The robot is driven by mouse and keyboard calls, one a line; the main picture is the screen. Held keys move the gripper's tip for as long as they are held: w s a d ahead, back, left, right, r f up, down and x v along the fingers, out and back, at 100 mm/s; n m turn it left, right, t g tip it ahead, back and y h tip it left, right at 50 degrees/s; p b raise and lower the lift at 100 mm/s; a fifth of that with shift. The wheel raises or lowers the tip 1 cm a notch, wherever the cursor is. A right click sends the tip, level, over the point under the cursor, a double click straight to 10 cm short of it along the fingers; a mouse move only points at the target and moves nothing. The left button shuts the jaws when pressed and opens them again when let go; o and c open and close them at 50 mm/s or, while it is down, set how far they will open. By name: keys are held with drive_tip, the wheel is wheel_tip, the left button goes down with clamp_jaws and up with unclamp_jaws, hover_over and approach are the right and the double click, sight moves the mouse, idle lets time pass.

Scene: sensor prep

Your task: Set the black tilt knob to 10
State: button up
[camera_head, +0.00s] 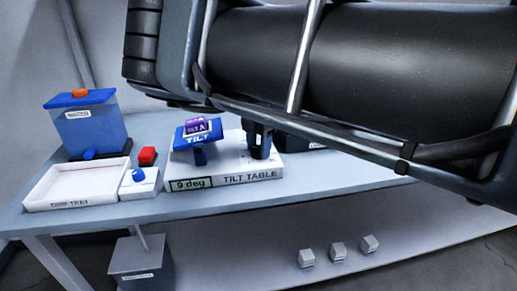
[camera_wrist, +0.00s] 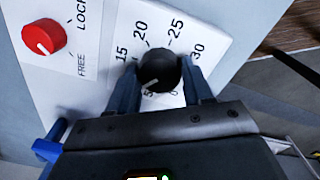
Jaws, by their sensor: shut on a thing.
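The black tilt knob (camera_wrist: 159,70) sits on a white dial plate (camera_wrist: 150,25) marked 15, 20, 25 and 30, with 5 and 0 partly visible below. The 10 mark is hidden, by the left finger as it seems. My gripper (camera_wrist: 160,84) is shut on the knob, one finger on each side. A pale line on the knob points to the lower left. In the head view the tilt table (camera_head: 250,177) shows "9 deg" on its display (camera_head: 190,184). Its blue plate (camera_head: 185,142) is tilted and carries a purple-topped piece (camera_head: 197,127). My gripper stands at the table's right end.
A red knob (camera_wrist: 44,37) beside LOCK and FREE labels has its pale line towards FREE. My arm covers the upper right.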

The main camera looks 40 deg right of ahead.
sight(258, 148)
drive_tip(key=shift+m, duration=0.7)
drive_tip(key=o, duration=1)
drive_tip(key=shift+o, duration=0.2)
drive_tip(key=shift+r+b, duration=0.65)
drive_tip(key=shift+r, duration=3.3)
